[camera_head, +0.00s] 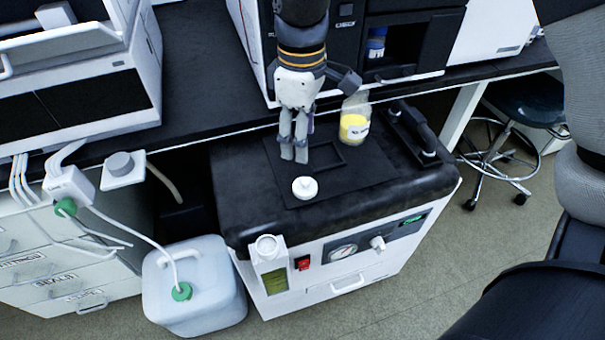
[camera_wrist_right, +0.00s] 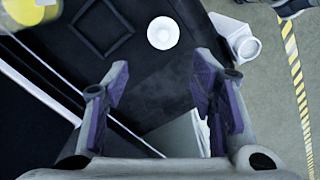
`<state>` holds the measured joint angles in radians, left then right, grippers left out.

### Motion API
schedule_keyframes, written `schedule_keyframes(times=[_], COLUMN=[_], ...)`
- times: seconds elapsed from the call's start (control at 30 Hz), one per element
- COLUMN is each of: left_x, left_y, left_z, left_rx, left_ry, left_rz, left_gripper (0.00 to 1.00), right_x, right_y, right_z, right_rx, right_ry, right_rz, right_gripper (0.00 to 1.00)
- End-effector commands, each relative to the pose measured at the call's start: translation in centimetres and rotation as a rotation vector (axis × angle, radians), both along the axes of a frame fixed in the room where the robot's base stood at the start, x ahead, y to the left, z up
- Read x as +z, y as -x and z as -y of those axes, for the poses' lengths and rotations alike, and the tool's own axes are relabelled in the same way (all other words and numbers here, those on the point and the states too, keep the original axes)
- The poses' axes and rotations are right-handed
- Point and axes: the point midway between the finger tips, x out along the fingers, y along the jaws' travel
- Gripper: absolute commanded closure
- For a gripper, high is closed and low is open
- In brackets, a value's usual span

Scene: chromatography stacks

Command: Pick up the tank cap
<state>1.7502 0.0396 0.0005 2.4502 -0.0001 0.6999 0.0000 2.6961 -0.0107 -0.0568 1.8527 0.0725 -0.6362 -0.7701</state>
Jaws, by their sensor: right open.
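A small round white cap (camera_head: 305,188), which looks like the tank cap, lies on a dark mat (camera_head: 350,178) on top of the black-topped pump unit. My right gripper (camera_head: 294,158) points down just behind the cap in the head view, apart from it. In the right wrist view the cap (camera_wrist_right: 163,32) lies beyond the fingertips, near the top centre. The right gripper (camera_wrist_right: 162,72) is open, with nothing between its purple-padded fingers. My left gripper is not in view.
A glass bottle of yellow liquid (camera_head: 354,127) stands behind the mat, right of my right gripper. A black handle (camera_head: 415,130) rises at the unit's right. A white container with a green cap (camera_head: 181,292) stands on the floor at left. Instruments stand on the bench behind.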

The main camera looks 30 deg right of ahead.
Motion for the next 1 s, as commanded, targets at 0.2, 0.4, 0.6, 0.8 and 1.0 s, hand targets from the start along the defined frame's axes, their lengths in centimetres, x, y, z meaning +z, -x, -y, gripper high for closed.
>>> schedule_keyframes(times=[0.2, 0.4, 0.6, 0.8, 1.0], left_x=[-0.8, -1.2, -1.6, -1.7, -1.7], left_y=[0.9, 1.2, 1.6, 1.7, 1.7], left_z=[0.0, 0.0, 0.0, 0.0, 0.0], left_rx=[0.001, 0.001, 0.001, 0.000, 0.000], left_ry=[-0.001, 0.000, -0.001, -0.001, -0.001], left_rz=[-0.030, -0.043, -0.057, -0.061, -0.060], left_gripper=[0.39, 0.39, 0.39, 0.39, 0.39], right_x=[-4.6, -7.3, -11.1, -12.0, -11.9], right_y=[0.2, 0.2, 0.8, 0.6, 0.6], right_z=[0.0, 0.0, 0.1, 0.1, 0.1], right_rx=[0.002, 0.002, 0.001, 0.001, 0.001], right_ry=[0.000, 0.000, 0.000, 0.000, 0.000], right_rz=[-0.011, -0.006, -0.006, 0.000, 0.001], right_gripper=[0.48, 0.48, 0.48, 0.48, 0.67])
